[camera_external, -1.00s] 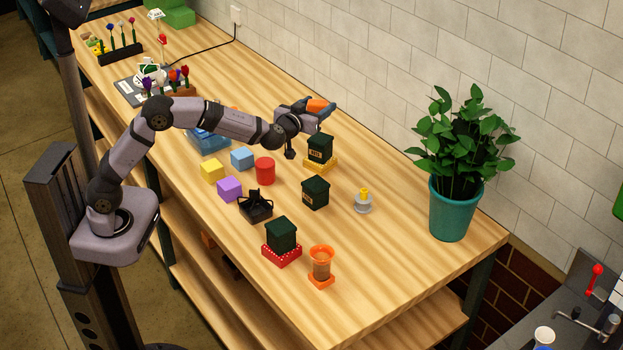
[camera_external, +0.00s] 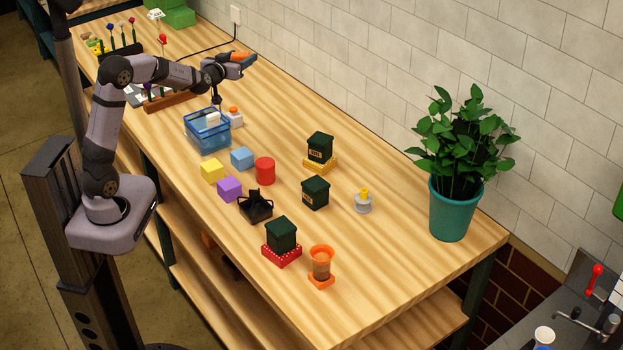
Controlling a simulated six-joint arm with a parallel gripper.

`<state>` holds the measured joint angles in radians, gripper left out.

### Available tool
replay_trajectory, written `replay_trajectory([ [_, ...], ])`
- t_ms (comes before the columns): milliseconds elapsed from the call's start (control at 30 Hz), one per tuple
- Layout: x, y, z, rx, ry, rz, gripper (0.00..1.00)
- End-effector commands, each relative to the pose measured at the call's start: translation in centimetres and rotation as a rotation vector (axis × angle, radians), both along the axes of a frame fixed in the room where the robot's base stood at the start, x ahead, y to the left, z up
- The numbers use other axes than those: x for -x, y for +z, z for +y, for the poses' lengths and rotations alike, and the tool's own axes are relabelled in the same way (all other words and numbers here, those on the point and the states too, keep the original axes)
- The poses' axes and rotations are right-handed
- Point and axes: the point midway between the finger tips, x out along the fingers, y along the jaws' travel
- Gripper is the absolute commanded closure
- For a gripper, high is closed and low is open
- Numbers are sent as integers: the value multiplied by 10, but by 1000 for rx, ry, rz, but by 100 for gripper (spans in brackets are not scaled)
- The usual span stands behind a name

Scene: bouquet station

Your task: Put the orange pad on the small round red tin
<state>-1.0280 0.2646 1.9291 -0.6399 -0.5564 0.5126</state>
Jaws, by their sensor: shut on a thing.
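My gripper (camera_external: 246,62) is raised over the back part of the table, near the wall side. It is shut on the orange pad (camera_external: 239,56), which shows as an orange piece between the dark fingers. The fingers hide part of the pad. The small round red tin (camera_external: 265,171) stands upright on the table, nearer the camera than my gripper and well apart from it. Its top is bare.
Yellow (camera_external: 212,170), purple (camera_external: 229,189) and blue (camera_external: 242,158) blocks stand left of the tin. A blue clear bin (camera_external: 207,134) is behind them. A black holder (camera_external: 256,207) and dark green boxes (camera_external: 315,192) stand nearby. A potted plant (camera_external: 452,208) is at right.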

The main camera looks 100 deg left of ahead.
Motion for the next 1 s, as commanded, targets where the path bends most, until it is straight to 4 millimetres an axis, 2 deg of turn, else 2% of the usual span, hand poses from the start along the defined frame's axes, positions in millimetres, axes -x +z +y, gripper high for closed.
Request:
replay_trajectory([
  [167, -6, -11, -15, 1, -103, 4, 68],
  [467, -44, -44, -61, 3, -350, 2, 68],
  [667, -76, -83, -113, 8, -587, -1, 68],
  [800, -97, -109, -160, 7, -768, -5, 68],
  [900, -108, -120, -188, 5, -868, -4, 68],
  [1000, -117, -123, -209, -1, -947, -6, 68],
])
